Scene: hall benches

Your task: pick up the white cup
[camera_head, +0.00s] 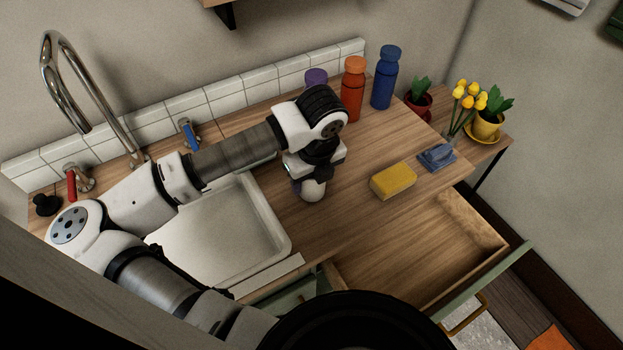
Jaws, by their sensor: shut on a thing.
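My gripper (311,181) points down over the wooden counter, to the right of the sink. It is shut on a small white rounded thing, which looks like the white cup (313,192). Only part of the cup shows below my gripper. My wrist and hand hide the rest, and I cannot tell whether the cup touches the counter.
A yellow sponge (393,181) and a blue item (437,157) lie to the right. Purple (316,77), orange (352,90) and blue (385,78) bottles stand behind. An open, empty-looking drawer (420,262) juts out in front. The sink (273,228) is left.

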